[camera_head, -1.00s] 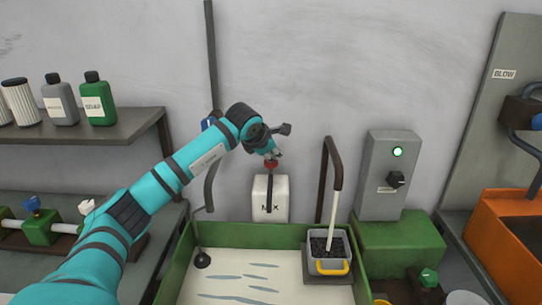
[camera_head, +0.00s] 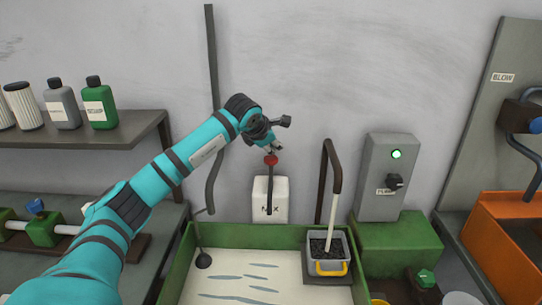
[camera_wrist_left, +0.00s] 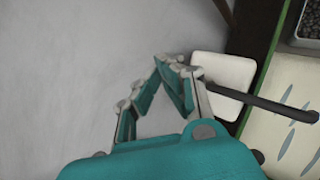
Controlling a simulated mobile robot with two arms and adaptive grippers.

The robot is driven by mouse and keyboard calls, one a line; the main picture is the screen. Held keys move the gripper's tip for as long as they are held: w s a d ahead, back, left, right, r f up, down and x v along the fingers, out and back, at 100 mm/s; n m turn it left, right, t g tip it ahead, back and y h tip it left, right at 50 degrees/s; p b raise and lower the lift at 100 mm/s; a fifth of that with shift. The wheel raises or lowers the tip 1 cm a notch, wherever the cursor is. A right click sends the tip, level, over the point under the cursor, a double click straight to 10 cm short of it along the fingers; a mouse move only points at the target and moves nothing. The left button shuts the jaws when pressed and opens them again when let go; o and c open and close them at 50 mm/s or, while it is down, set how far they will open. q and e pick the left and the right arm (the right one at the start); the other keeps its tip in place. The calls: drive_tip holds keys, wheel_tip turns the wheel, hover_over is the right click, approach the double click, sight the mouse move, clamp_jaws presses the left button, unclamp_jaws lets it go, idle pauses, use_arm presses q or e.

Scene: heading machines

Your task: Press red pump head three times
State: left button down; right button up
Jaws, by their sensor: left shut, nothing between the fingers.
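The red pump head (camera_head: 271,159) sits on a dark stem above a white container (camera_head: 282,200) with dark lettering, standing against the wall behind the green tray. My left gripper (camera_head: 276,148) is just above the red pump head, pointing down. It is shut and empty; I cannot tell whether its tips touch the head. In the left wrist view the fingertips (camera_wrist_left: 166,62) meet beside the white container (camera_wrist_left: 222,70), and the pump head is hidden behind the fingers. My right gripper is not in view.
A green-rimmed tray (camera_head: 245,236) lies in front, with a small grey bin (camera_head: 326,267) and an upright pipe (camera_head: 333,180) to the right. A grey switch box (camera_head: 390,160) with a lit green lamp stands right. Shelves with bottles (camera_head: 98,105) are at left.

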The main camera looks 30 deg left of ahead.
use_arm(q)
drive_tip(key=shift+r+p, duration=1.8)
drive_tip(key=shift+r, duration=0.8)
drive_tip(key=shift+f, duration=0.1)
